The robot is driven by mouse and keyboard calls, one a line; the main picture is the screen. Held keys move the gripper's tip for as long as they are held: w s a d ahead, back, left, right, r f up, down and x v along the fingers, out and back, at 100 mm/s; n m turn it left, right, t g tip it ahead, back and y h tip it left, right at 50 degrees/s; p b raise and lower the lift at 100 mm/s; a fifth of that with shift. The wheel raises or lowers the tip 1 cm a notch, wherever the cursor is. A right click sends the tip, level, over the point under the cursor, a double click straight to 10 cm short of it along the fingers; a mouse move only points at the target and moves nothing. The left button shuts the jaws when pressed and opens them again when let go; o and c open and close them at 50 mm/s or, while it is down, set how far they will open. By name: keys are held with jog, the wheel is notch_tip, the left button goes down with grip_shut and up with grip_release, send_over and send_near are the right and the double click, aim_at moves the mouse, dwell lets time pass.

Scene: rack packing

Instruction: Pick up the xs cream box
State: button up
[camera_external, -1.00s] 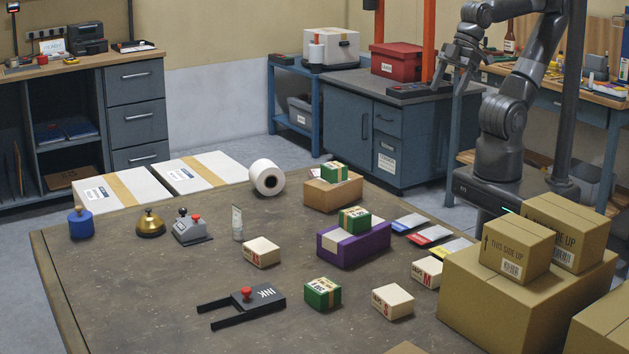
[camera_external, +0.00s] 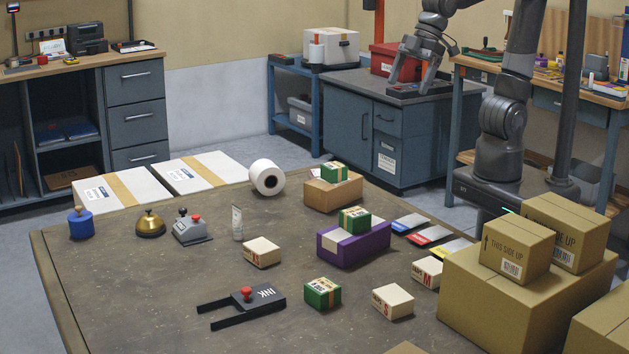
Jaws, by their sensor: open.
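Three small cream boxes with red lettering sit on the brown table. One cream box (camera_external: 262,252) is left of the purple box, another cream box (camera_external: 393,301) marked S is at the front, and a third cream box (camera_external: 427,272), apparently marked M, is at the right. The left box's lettering is too small to read surely, so I cannot confirm which is xs. My gripper (camera_external: 410,84) is open and empty, pointing down. It is high up beyond the table's far side, in front of the grey cabinet in the picture, well apart from the boxes.
A purple box (camera_external: 352,244) bears a green box (camera_external: 354,219); a brown box (camera_external: 333,194) bears another. A third green box (camera_external: 322,293) stands between cream boxes. Large cartons (camera_external: 515,310) crowd the right. A black INK holder (camera_external: 243,305) lies front left.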

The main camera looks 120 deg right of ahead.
jog(key=w+f, duration=0.1)
jog(key=w, duration=0.8)
jog(key=n+g, duration=0.1)
send_over(261, 245)
jog(key=s, duration=0.5)
notch_tip(261, 245, down, 22)
jog(key=shift+y, duration=0.3)
jog(key=shift+w+d+x, duration=0.1)
jog(key=shift+x, duration=1.85)
jog(key=shift+w+d+x, duration=0.1)
jog(key=shift+x, duration=1.8)
jog(key=shift+w+d+x, duration=0.1)
jog(key=shift+w+x, duration=0.05)
jog(key=shift+x, duration=1.8)
jog(key=shift+r, duration=0.1)
jog(key=shift+c, duration=0.3)
jog(key=c, duration=1)
jog(key=shift+c, duration=0.2)
